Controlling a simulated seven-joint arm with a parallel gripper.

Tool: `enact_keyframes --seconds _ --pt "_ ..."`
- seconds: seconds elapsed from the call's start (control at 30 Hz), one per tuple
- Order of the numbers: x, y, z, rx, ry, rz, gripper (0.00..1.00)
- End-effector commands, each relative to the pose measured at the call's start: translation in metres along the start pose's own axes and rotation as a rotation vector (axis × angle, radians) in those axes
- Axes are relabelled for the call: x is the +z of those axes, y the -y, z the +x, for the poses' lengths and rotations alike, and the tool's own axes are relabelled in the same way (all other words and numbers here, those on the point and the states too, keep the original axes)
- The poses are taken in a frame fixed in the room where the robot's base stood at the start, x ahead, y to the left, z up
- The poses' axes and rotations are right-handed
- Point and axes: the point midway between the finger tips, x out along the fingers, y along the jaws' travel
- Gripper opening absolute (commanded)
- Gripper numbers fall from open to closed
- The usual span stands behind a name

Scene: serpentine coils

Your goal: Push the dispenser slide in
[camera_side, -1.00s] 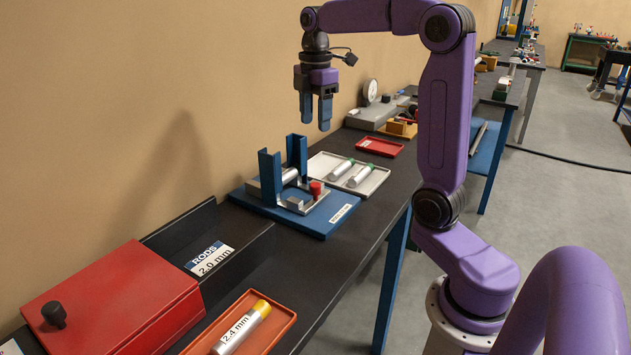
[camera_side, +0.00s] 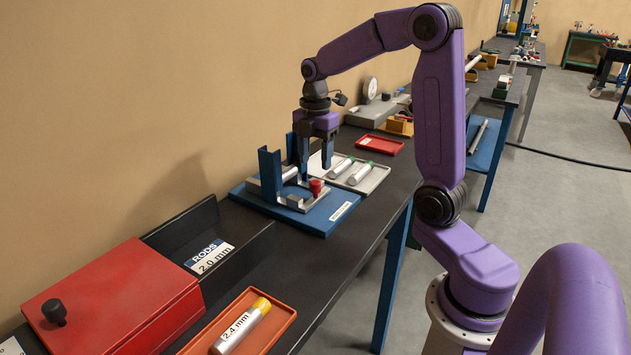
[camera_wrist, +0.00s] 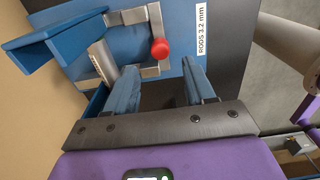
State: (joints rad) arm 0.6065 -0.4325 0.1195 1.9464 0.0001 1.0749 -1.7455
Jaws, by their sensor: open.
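The dispenser is a blue base (camera_side: 318,221) with blue uprights (camera_side: 270,172) and a silver slide (camera_side: 298,203) that carries a red knob (camera_side: 315,187). The slide sticks out toward the table's front side. My gripper (camera_side: 316,174) points down over the dispenser, its fingers apart and empty, close behind the knob in the side view. It partly hides the far upright. In the wrist view the red knob (camera_wrist: 160,49) shows just beyond the gap between my fingertips (camera_wrist: 160,69), with the slide's silver frame (camera_wrist: 150,72) beside it. Whether a finger touches the slide cannot be told.
A grey tray (camera_side: 351,186) with two silver rods lies behind the dispenser, and a red tray (camera_side: 379,144) farther back. In front are a red box (camera_side: 120,300), a dark trough with a label and an orange tray (camera_side: 277,327) with a yellow-capped tube. The wall is close at left.

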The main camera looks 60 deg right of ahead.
Motion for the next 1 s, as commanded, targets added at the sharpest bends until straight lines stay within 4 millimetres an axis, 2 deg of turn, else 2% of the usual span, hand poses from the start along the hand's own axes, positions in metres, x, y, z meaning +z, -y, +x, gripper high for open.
enact_keyframes --seconds 0.2,0.4,0.57,0.83,0.87,1.0 --pt "0.000 0.001 0.040 -0.005 -0.001 0.000 0.54" --pt "0.000 0.001 0.063 -0.002 -0.001 0.000 0.54" --pt "0.000 0.000 0.071 0.000 0.000 0.001 0.54" --pt "0.000 0.000 0.071 0.001 0.000 0.001 0.54" --pt "0.000 0.000 0.071 0.001 0.000 0.001 0.47" --pt "0.000 0.000 0.071 0.001 0.000 0.001 0.02"
